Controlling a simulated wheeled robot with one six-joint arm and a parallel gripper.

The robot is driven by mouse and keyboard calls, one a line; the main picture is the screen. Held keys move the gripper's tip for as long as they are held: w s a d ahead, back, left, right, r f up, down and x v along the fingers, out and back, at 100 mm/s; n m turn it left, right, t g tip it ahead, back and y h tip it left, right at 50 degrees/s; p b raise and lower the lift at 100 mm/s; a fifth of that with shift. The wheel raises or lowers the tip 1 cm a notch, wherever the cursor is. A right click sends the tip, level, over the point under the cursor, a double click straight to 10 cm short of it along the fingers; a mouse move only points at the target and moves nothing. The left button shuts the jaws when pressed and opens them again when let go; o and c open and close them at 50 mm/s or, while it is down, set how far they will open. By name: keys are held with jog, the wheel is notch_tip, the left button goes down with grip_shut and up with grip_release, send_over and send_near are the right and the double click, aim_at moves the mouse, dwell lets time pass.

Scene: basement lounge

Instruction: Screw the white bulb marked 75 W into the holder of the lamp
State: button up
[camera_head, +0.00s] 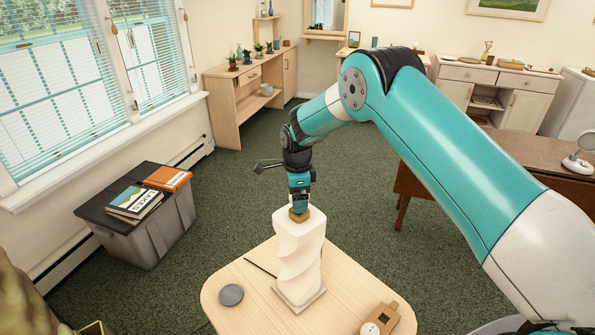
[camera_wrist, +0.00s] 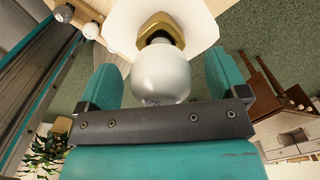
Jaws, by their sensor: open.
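The lamp (camera_head: 298,255) has a twisted white body on a square base and stands upright on a light wooden table. Its brass holder (camera_head: 299,215) is at the top and also shows in the wrist view (camera_wrist: 175,28). A white bulb (camera_wrist: 160,72) sits with its neck end at the mouth of the holder. My gripper (camera_wrist: 163,84) is open, with one finger on each side of the bulb and gaps visible. In the head view my gripper (camera_head: 299,200) is above the holder and hides the bulb.
The table (camera_head: 225,300) also bears a dark grey disc (camera_head: 231,295), a thin dark stick (camera_head: 261,268) and a wooden block (camera_head: 387,315) with a whitish round piece. A grey bin (camera_head: 155,225) with books stands left. Carpet is clear behind the table.

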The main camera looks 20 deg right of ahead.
notch_tip(320, 180, up, 16)
jog(key=f+b, duration=0.1)
jog(key=b, duration=0.3)
jog(key=s+a+r+n, duration=0.2)
jog(key=s+r+n, duration=0.4)
jog(key=s+n, duration=0.15)
jog(key=s+a+n+y, duration=0.2)
jog(key=s+n+y, duration=0.2)
jog(key=s+n, duration=1.5)
jog(key=s, duration=1.2)
jog(key=shift+s+r, duration=0.25)
jog(key=shift+s, duration=0.15)
jog(key=shift+c, duration=0.4)
